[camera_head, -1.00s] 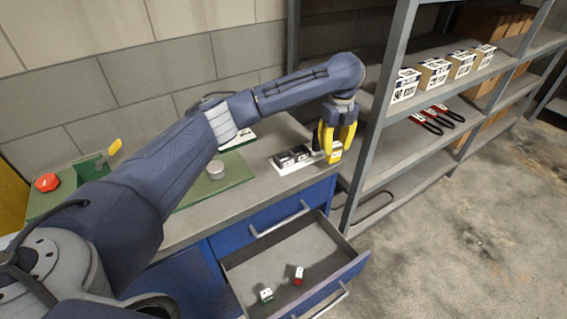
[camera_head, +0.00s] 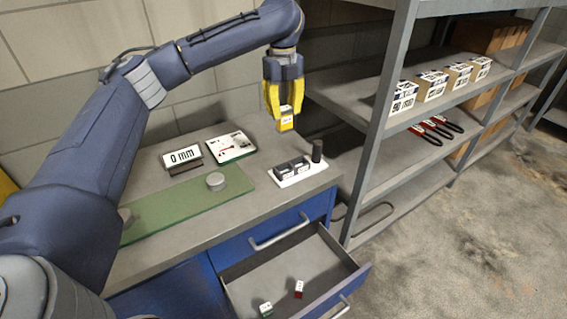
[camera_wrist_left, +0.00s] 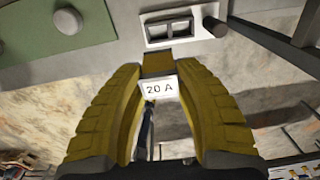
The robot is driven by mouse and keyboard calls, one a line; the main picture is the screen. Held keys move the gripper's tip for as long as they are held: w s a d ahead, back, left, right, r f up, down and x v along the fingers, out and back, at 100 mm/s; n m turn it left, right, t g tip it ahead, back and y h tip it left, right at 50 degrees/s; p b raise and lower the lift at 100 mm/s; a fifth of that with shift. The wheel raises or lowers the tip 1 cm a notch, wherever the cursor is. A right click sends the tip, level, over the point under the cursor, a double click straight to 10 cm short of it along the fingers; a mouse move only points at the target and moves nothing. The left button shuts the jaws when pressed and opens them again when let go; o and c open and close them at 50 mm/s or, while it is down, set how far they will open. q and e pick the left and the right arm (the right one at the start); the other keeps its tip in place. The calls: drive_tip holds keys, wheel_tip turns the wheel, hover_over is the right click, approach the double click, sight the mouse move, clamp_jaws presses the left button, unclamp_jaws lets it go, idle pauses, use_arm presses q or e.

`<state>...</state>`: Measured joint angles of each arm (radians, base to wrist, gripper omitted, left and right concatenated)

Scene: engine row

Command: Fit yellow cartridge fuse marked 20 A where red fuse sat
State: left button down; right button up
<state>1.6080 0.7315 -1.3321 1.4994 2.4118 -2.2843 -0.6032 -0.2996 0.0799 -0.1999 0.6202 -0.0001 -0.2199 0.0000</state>
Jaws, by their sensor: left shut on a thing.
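My left gripper (camera_head: 285,100) is shut on the yellow fuse (camera_head: 286,123), raised in the air above the bench's right end. In the left wrist view the fuse's white label (camera_wrist_left: 160,87) reads 20 A, between the yellow fingers. The fuse holder (camera_head: 293,171), a white base with dark sockets, sits on the bench below the gripper, and its open sockets also show in the left wrist view (camera_wrist_left: 168,28). The red fuse (camera_head: 299,289) lies in the open drawer beside a green fuse (camera_head: 265,309). My right gripper is not in view.
A dark upright cylinder (camera_head: 317,151) stands at the fuse holder's right end. A metal shelf (camera_head: 385,120) stands close on the right. The drawer (camera_head: 335,292) juts out in front.

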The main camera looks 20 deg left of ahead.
sight(283, 125)
use_arm(q)
wheel_tip(283, 125, down, 17)
drive_tip(key=shift+f, duration=0.1)
idle(0.7)
drive_tip(key=c, duration=0.9)
unclamp_jaws()
drive_tip(key=shift+f, duration=0.1)
drive_tip(key=shift+c, duration=0.2)
wheel_tip(283, 125, up, 12)
drive_tip(key=shift+s+r, duration=0.1)
drive_tip(key=shift+r, duration=0.05)
